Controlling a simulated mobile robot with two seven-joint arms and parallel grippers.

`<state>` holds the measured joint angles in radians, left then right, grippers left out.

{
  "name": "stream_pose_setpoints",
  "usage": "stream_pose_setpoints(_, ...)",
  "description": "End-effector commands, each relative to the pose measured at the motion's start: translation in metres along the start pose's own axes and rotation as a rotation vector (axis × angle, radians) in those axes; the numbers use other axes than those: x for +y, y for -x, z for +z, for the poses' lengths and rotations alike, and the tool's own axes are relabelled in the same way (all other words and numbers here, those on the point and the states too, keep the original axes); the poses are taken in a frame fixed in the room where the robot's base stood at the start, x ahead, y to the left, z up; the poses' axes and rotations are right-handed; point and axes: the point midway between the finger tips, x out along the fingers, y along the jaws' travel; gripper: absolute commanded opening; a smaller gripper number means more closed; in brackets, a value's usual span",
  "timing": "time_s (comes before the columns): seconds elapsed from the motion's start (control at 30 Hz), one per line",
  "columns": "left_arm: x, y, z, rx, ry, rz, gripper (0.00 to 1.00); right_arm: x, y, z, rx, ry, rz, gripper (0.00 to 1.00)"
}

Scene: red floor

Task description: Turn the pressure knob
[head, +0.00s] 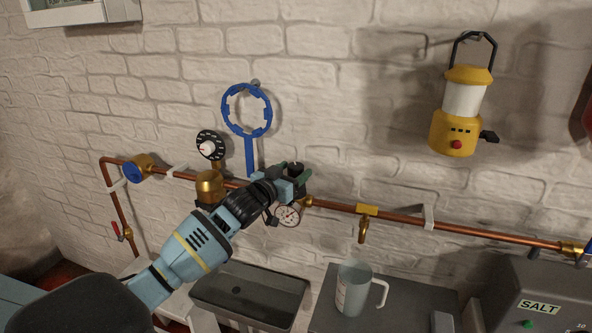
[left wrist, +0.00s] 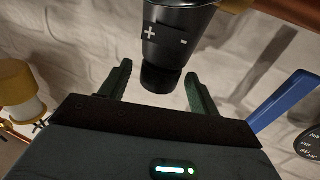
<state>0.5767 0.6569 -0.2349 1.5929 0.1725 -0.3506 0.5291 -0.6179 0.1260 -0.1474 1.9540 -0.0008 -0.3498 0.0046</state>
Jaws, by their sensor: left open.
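The pressure knob (left wrist: 165,38) is black with white plus and minus marks in the left wrist view. In the head view its dark top (head: 295,167) shows on the copper pipe above a round white gauge (head: 287,215). My left gripper (head: 291,183) is at the knob, coming from the lower left. In the left wrist view the green fingers of the left gripper (left wrist: 157,82) are spread apart. The knob's narrower dark end lies between them in the picture, with gaps on both sides. Contact is not visible. My right gripper is not in view.
The copper pipe (head: 340,207) runs along the white brick wall. A blue ring tool (head: 250,150) hangs close behind the gripper; a dial (head: 209,146) and brass fitting (head: 209,187) are left. A yellow lantern (head: 460,115) hangs right. A jug (head: 353,288) stands below.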

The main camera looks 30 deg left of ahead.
Motion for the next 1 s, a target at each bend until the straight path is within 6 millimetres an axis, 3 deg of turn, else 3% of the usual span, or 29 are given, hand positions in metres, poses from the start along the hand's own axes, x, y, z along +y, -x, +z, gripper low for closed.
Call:
stream_pose_setpoints(0.2,0.001,-0.015,0.001,0.000,0.000,0.001,0.62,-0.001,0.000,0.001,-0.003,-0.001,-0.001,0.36)
stream_pose_setpoints(0.53,0.001,-0.017,0.000,0.000,0.000,0.001,0.62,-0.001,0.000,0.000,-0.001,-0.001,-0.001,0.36)
stream_pose_setpoints(0.87,0.001,-0.017,0.000,0.000,0.000,0.001,0.20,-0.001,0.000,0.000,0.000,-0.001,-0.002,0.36)
stream_pose_setpoints(1.0,0.001,-0.017,0.000,0.000,0.000,-0.001,0.18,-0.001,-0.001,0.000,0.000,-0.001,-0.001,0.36)
